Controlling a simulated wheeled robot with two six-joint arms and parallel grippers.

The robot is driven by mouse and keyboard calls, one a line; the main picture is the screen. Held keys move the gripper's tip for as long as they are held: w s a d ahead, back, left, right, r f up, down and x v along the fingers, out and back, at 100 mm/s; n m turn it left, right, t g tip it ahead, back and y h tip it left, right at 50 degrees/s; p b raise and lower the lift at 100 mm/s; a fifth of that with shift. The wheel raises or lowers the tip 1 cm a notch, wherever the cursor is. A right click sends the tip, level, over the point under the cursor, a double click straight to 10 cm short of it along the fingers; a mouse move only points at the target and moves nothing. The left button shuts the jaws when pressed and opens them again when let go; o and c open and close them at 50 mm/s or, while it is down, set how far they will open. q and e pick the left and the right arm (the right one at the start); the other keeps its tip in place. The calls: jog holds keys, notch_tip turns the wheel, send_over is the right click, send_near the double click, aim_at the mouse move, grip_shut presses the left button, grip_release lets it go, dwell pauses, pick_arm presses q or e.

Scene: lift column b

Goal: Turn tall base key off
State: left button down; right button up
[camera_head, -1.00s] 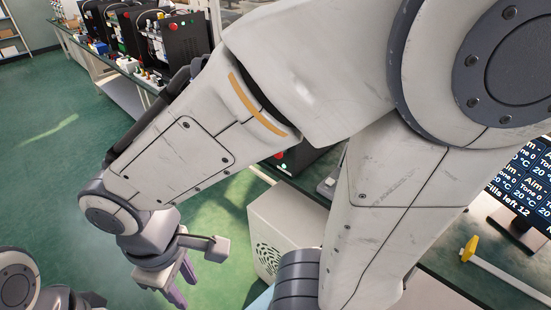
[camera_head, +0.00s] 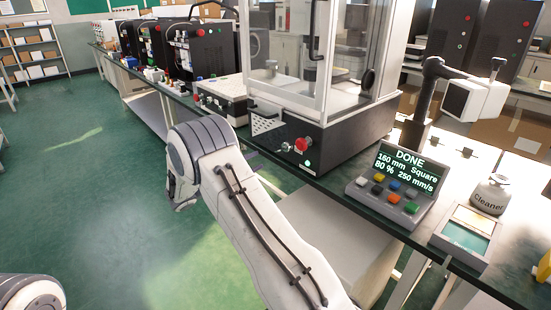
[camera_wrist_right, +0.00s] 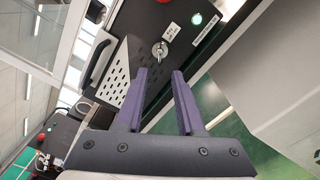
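A silver key (camera_wrist_right: 160,48) sits in a switch on the dark base panel, beside a small white label, in the right wrist view. A small light (camera_wrist_right: 196,18) on the same panel glows pale green. My right gripper (camera_wrist_right: 159,71) is open and empty, its two purple fingers pointing toward the key from below, apart from it. In the head view the key (camera_head: 285,147) shows small on the black base (camera_head: 335,138) of the tall glass-walled machine. My right arm rises in front there and its fingers cannot be made out. My left gripper is out of view.
A red knob (camera_head: 301,144) sits beside the key. A control box (camera_head: 396,190) with a DONE screen, a tray (camera_head: 467,237) and a Cleaner bottle (camera_head: 491,195) stand to the right. Black machines (camera_head: 190,48) line the bench behind. The green floor at left is clear.

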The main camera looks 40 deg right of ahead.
aim_at(281, 149)
jog(key=d, duration=0.9)
jog(key=shift+w+d, duration=0.2)
jog(key=shift+w, duration=0.15)
grip_shut()
